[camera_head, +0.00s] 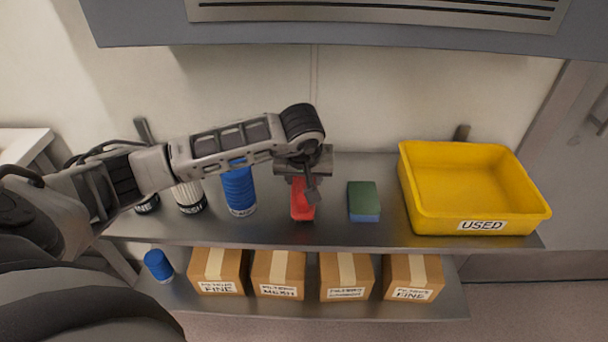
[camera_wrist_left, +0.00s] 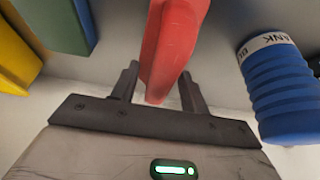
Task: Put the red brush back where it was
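The red brush (camera_head: 303,201) is at the middle of the upper shelf (camera_head: 270,230), between a blue bottle and a green-and-blue sponge. My left gripper (camera_head: 307,180) reaches over the shelf from the left and is at the brush's top. My right gripper is in neither view.
The blue bottle (camera_head: 238,190) stands close left and the sponge (camera_head: 363,201) close right. The yellow bin (camera_head: 481,226) marked USED is at the right end. Cardboard boxes (camera_head: 278,274) and a blue cylinder (camera_head: 158,265) are on the lower shelf. A grey cabinet (camera_head: 330,32) overhangs the back.

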